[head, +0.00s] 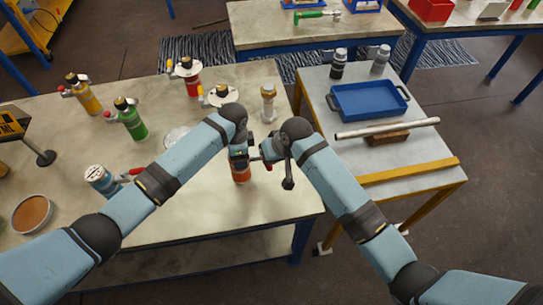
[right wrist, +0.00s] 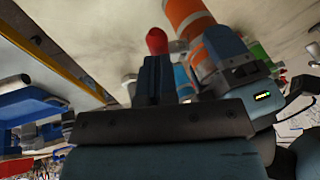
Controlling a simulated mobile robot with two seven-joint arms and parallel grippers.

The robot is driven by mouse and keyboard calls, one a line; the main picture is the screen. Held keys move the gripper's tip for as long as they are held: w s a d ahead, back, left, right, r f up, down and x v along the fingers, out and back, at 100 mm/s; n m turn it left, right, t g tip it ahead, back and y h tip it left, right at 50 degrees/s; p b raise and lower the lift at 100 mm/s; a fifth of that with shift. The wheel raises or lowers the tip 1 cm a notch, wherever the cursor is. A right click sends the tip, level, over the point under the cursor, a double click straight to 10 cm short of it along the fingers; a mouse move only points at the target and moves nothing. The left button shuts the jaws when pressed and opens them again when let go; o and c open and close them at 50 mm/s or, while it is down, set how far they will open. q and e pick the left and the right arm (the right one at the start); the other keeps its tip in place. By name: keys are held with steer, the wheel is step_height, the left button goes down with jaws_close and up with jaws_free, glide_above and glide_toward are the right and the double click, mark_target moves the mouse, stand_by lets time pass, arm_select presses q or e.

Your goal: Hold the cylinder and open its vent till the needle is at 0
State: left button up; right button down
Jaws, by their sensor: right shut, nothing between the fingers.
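An orange cylinder (head: 241,173) with a pale band stands at the front right of the near table. It also shows in the right wrist view (right wrist: 186,14). My left gripper (head: 239,154) is closed around its upper part; the arm partly covers it. A red knob (right wrist: 157,40) sticks out at the cylinder's side, just beyond the fingertips of my right gripper (right wrist: 157,62). My right gripper (head: 268,152) is shut and empty beside the cylinder; I cannot tell whether it touches the knob. The gauge needle is not visible.
Green (head: 132,120), yellow (head: 86,96) and red (head: 190,78) vessels stand farther back left. A cream vessel (head: 268,104) stands behind my grippers. A blue-and-white vessel (head: 101,180) is left of my left forearm. The right side table holds a blue tray (head: 368,99) and a pale rod (head: 388,128).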

steer(key=d+r, duration=0.7)
steer(key=r, duration=0.5)
steer(key=w+a+f+n+g+h, duration=0.1)
steer(key=a+f+n+g, duration=0.2)
steer(key=f+n, duration=0.9)
steer(key=shift+a+f+n+g, duration=0.35)
steer(key=shift+a+n, duration=0.85)
steer(key=shift+n, duration=1.8)
